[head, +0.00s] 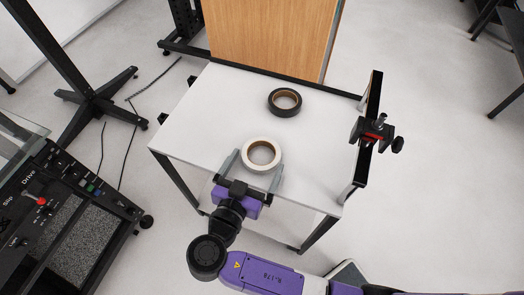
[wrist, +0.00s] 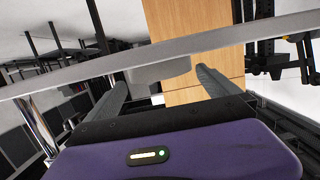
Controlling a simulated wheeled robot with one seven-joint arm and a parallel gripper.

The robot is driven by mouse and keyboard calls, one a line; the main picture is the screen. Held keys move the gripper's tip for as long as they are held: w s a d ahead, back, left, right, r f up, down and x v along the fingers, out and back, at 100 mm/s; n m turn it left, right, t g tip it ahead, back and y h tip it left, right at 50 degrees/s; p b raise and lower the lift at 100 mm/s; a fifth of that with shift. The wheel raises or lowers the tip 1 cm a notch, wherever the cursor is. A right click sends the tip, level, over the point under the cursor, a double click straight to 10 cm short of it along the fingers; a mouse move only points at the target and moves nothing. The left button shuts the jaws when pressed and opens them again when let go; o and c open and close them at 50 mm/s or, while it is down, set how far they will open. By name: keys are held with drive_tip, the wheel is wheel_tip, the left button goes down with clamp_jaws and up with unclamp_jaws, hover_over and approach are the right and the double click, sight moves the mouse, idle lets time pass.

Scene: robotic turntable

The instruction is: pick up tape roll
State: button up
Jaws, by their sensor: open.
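A white tape roll (head: 248,155) with a brown core lies flat near the front edge of the white table. A black tape roll (head: 285,112) lies flat farther back on the same table. My gripper (head: 253,168) is open, with one finger on each side of the white roll in the head view; whether they touch it cannot be told. In the wrist view my gripper (wrist: 163,85) shows two spread fingers, with the white tape roll (wrist: 160,72) seen edge-on beyond and between them. The black roll cannot be made out there.
The white table (head: 205,115) has clear surface left and right of the rolls. A clamp with a red part (head: 374,136) stands on the black post at its right edge. A wooden panel (head: 272,35) rises behind. A control console (head: 60,215) is at lower left.

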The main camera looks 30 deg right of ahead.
sight(266, 143)
drive_tip(key=shift+p+x, duration=0.45)
drive_tip(key=shift+x, duration=1.95)
drive_tip(key=shift+a, duration=0.1)
drive_tip(key=c, duration=1.1)
drive_tip(key=shift+r, duration=0.15)
